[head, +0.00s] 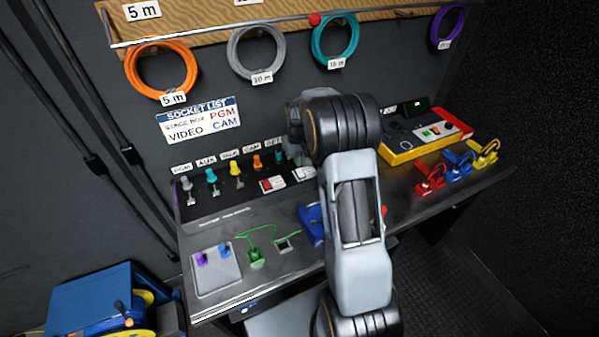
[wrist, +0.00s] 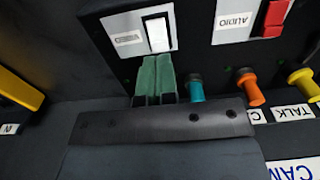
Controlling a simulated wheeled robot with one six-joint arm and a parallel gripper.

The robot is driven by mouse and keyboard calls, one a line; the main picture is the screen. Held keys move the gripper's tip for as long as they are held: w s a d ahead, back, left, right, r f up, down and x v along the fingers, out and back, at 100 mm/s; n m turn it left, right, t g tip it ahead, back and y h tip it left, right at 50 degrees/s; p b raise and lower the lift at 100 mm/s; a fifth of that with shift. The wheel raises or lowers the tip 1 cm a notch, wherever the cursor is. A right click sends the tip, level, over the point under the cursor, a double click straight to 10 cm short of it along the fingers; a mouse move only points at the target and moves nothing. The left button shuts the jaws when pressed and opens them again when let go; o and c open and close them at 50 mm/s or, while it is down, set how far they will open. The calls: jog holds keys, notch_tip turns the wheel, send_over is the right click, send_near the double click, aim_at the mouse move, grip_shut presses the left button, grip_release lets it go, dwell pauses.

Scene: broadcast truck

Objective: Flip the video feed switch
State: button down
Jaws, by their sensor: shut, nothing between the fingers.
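A white rocker switch (wrist: 157,35) sits on a light plate on the dark panel in the wrist view. In the head view the white switch (head: 304,174) shows just left of my arm, and my arm hides most of my gripper.
A red switch (wrist: 274,14) labelled AUDIO is beside the white one. Teal (wrist: 195,88), orange (wrist: 248,84) and yellow (wrist: 302,82) plugs stand close to my fingers. A yellow-edged control box (head: 425,135) and red, blue and yellow clamps are right of my arm.

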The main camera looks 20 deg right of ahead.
jog(key=shift+f+b, duration=0.95)
jog(key=shift+f, duration=0.45)
dwell(1.0)
jog(key=shift+r, duration=0.2)
jog(key=shift+r+p, duration=2.5)
jog(key=shift+r, duration=0.9)
